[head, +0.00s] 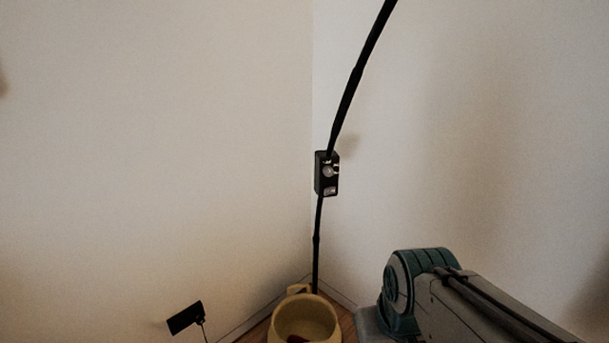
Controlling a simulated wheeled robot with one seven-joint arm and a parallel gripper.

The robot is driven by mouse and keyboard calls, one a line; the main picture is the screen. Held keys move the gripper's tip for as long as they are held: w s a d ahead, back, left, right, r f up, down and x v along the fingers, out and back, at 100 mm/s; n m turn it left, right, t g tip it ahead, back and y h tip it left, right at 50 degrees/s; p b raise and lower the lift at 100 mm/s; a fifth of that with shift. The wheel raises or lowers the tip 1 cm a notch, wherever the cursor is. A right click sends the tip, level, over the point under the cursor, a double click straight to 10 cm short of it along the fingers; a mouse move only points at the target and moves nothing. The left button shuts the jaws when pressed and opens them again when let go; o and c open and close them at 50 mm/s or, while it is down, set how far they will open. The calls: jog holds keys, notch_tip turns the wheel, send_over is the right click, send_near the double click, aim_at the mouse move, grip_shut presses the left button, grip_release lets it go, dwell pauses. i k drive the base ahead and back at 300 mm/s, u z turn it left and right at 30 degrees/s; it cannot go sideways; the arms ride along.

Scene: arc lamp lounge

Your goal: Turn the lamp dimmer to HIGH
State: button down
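The lamp's thin black pole (355,80) rises in the corner and curves up to the right, out of the top of the head view. A small black dimmer box (320,188) is fixed on the pole near the middle of the picture. A round grey knob (328,171) is on its front, with small light marks around it and a small light patch below. The marks are too small to read, so I cannot tell the knob's setting. My arm (440,300) shows at the lower right, apart from the dimmer. My gripper is out of the picture.
A yellow bin or basket (305,318) stands on the wooden floor below the dimmer. A small black panel (185,318) on a thin stalk is at the lower left. Two pale walls meet behind the pole. The space left of the dimmer looks clear.

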aim_at(329, 170)
jog(key=z, duration=0.05)
jog(key=k, duration=0.45)
jog(key=u, duration=0.6)
jog(key=i, duration=1.5)
jog(key=z, duration=0.4)
